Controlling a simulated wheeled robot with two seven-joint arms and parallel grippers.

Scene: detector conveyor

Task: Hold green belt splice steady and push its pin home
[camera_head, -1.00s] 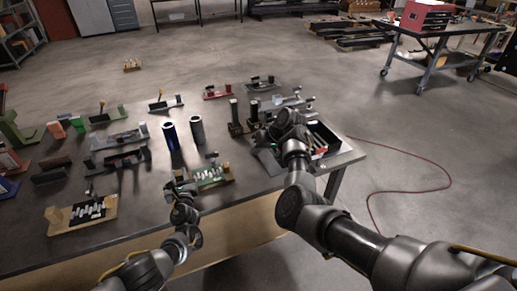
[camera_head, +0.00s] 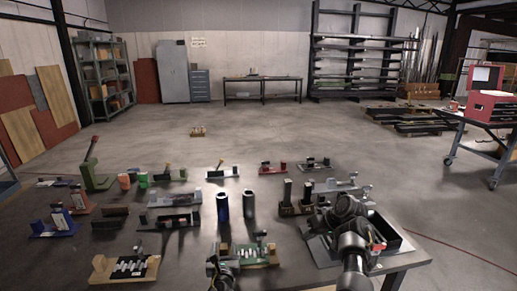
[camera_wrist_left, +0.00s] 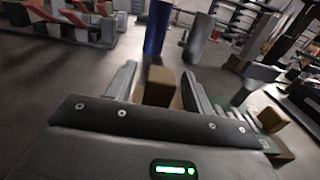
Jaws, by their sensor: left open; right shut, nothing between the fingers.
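The green belt splice (camera_head: 252,254) lies on the table's near side, a green base with tan end blocks and a small dark upright part. It also shows in the left wrist view (camera_wrist_left: 246,106), at the right. My left gripper (camera_head: 220,262) is at the splice's left end. In the left wrist view my left gripper (camera_wrist_left: 158,88) is open, with a tan block (camera_wrist_left: 160,84) between its fingers; contact cannot be told. My right gripper (camera_head: 332,220) is shut and empty, away to the right by the black bin. The pin cannot be made out clearly.
A blue cylinder (camera_head: 222,207) and a grey cylinder (camera_head: 249,206) stand just behind the splice. Another splice on a wooden base (camera_head: 102,270) lies to the left. The black bin (camera_head: 392,242) stands at the right edge. Several other fixtures fill the table's back.

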